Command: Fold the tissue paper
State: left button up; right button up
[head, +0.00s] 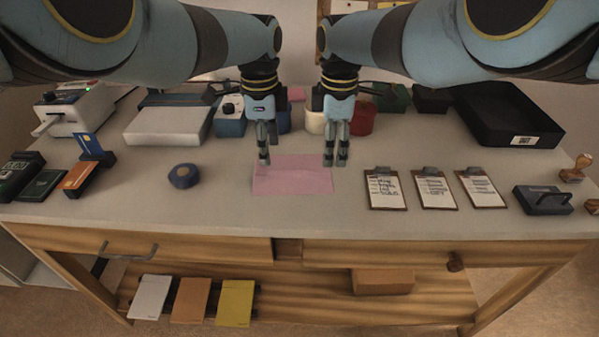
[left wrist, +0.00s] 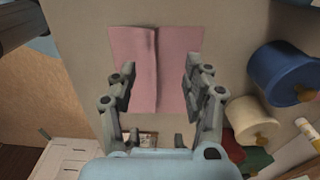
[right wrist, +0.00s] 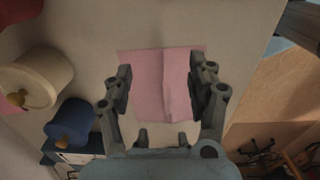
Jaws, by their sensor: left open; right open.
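The pink tissue paper (head: 292,178) lies on the table's middle. A crease or layer edge runs along it in the left wrist view (left wrist: 172,60) and in the right wrist view (right wrist: 150,75). My left gripper (head: 264,160) is above the paper's left part, its fingers open with paper showing between them. My right gripper (head: 336,160) is above the paper's right edge, also open and empty. Whether any fingertip touches the paper cannot be told. The paper's far edge is partly hidden by the grippers in the head view.
A blue tape roll (head: 184,176) lies left of the paper. Several clipboards (head: 384,188) lie to the right. A black tray (head: 508,115) is at the back right. The tabletop in front of the paper is clear.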

pick_arm(q)
jog(key=o, duration=0.8)
notch_tip(320, 180, up, 6)
jog(key=p, duration=0.5)
jog(key=shift+f, duration=0.2)
pick_arm(e)
notch_tip(320, 180, up, 6)
jog(key=shift+f, duration=0.15)
jog(key=shift+w+f, duration=0.1)
